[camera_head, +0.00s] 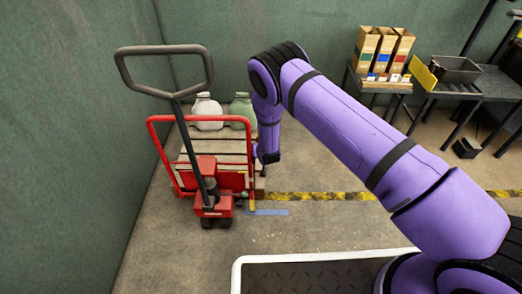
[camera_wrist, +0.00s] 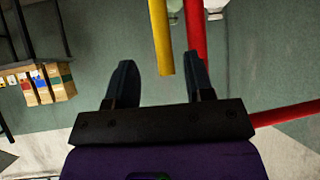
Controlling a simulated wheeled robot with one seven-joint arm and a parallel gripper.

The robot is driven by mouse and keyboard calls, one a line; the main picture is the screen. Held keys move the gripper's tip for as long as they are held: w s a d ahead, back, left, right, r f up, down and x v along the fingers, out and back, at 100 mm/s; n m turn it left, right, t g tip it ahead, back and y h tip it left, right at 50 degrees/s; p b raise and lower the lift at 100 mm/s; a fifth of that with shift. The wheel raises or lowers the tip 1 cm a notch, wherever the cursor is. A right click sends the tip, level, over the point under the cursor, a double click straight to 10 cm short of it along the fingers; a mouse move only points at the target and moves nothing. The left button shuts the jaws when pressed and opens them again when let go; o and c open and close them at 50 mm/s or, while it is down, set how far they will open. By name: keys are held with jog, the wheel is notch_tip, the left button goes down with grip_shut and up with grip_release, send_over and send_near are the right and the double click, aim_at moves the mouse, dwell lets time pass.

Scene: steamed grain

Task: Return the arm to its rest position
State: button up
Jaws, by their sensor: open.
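My purple arm (camera_head: 365,135) reaches from the lower right up to a bent elbow, and its lower section hangs down beside the right side of a red cart (camera_head: 152,150). In the wrist view my gripper (camera_wrist: 158,62) is open, with its two dark fingers apart and nothing clasped between them. A yellow bar (camera_wrist: 161,35) and a red rail (camera_wrist: 193,25) show beyond the fingers; I cannot tell how far away they are. In the head view the fingers are too small and covered to make out.
Tall boxes (camera_head: 383,50) stand on a small table at the back right, beside a dark workbench (camera_head: 490,85). Yellow-black floor tape (camera_head: 320,196) crosses the floor. A green wall (camera_head: 60,130) is at left.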

dwell(0.4)
jog(key=d+r+m+g, duration=0.1)
jog(key=d+r, duration=0.2)
jog(key=r, duration=0.9)
jog(key=d+r, duration=0.3)
jog(key=r, duration=0.8)
jog(key=d+r+m+g, duration=0.1)
jog(key=d+r, duration=0.2)
jog(key=r, duration=0.9)
jog(key=s+d+r, duration=0.2)
jog(key=s+r, duration=0.1)
jog(key=r, duration=0.3)
jog(key=s+d+r, duration=0.2)
jog(key=d+r, duration=0.1)
jog(key=r, duration=0.2)
jog(key=s+d+r+g, duration=0.1)
jog(key=s+d+r, duration=0.3)
jog(key=s+r, duration=0.4)
jog(key=s+d+r+g, duration=0.1)
jog(key=s+d+r, duration=0.5)
jog(key=s, duration=0.5)
jog(key=s+d+r, duration=0.1)
jog(key=s+d, duration=0.1)
jog(key=s, duration=0.9)
jog(key=s+d+r+g+h, duration=0.1)
jog(key=s+d, duration=0.1)
jog(key=s, duration=0.9)
jog(key=shift+d+h, duration=0.15)
jog(key=shift+h, duration=0.15)
